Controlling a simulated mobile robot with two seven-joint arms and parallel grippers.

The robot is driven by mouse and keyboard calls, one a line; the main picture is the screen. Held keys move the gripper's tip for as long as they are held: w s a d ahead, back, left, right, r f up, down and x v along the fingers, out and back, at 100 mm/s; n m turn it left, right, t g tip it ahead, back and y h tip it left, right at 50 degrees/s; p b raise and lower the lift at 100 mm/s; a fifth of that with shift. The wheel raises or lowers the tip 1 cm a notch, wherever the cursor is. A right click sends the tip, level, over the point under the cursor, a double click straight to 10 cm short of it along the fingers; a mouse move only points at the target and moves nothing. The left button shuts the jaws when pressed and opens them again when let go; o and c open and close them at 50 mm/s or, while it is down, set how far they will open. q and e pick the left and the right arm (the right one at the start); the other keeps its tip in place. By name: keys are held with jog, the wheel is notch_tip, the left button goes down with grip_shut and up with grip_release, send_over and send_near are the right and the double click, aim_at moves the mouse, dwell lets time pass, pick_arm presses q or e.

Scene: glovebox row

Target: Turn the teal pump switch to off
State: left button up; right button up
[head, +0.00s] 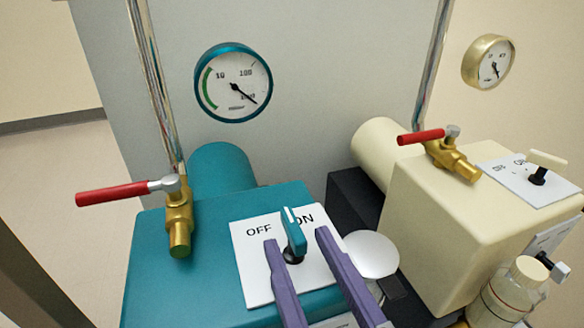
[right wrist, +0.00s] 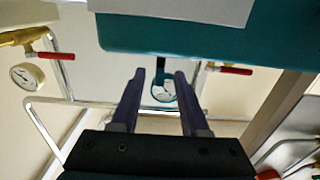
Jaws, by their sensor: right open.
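The teal pump (head: 160,285) has a white plate (head: 250,275) marked OFF at left and ON at right. Its teal switch lever (head: 294,232) stands up from a dark pivot and covers part of the word ON. My right gripper (head: 297,238) is open, with one purple finger on each side of the lever. Gaps show between the fingers and the lever. In the right wrist view the lever (right wrist: 160,68) hangs from the plate edge, between the tips of my right gripper (right wrist: 159,74). My left gripper is not in view.
A red-handled brass valve (head: 178,215) stands at the pump's left, and a teal gauge (head: 233,83) is behind. A cream pump (head: 430,235) with its own switch (head: 540,172) is at right. A glass jar (head: 508,292) stands at the lower right.

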aim_at(303, 252)
jog(key=shift+x, duration=1.9)
grip_shut()
